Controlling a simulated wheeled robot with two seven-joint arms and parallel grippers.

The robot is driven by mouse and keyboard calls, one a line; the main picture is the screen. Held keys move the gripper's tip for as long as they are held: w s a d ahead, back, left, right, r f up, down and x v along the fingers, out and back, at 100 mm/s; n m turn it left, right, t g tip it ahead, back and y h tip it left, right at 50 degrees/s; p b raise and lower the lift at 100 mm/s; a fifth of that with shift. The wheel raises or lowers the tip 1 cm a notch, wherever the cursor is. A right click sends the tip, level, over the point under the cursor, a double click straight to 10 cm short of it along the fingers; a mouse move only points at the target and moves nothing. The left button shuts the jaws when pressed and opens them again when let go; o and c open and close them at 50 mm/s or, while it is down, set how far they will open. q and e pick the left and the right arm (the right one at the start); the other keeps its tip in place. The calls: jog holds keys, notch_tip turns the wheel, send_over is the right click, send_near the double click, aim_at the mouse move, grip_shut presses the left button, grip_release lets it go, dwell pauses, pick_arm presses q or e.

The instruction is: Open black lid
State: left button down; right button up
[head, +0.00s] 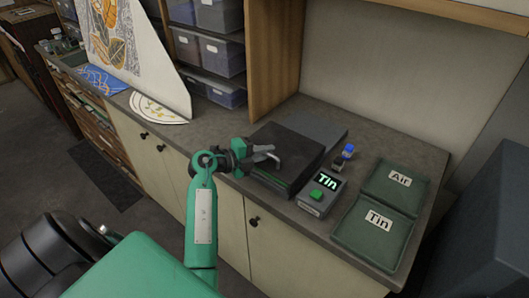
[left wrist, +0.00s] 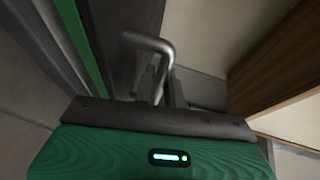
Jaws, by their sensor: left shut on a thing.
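The black lid (head: 293,147) is the dark flat top of a box-like device on the counter. It looks roughly level in the head view; I cannot tell whether there is a small gap under it. A green strip (head: 270,184) runs along the device's front edge. My left gripper (head: 266,154) is at the lid's left front side, shut on a grey metal handle. The bent handle (left wrist: 150,42) also shows in the left wrist view, where the fingertips are hard to make out. My right gripper is not in view.
A wooden shelf panel (head: 275,60) rises behind the device.

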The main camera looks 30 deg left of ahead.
aim_at(296, 133)
pick_arm(q)
jog(key=w, duration=0.5)
jog(key=w+d, duration=0.1)
jog(key=w, duration=1.1)
jog(key=shift+w+d, duration=0.15)
jog(key=c, duration=1.5)
grip_release()
jog(key=b+v, duration=0.3)
jog(key=v, duration=0.9)
jog(key=shift+f, duration=0.15)
jog(key=shift+v, duration=0.9)
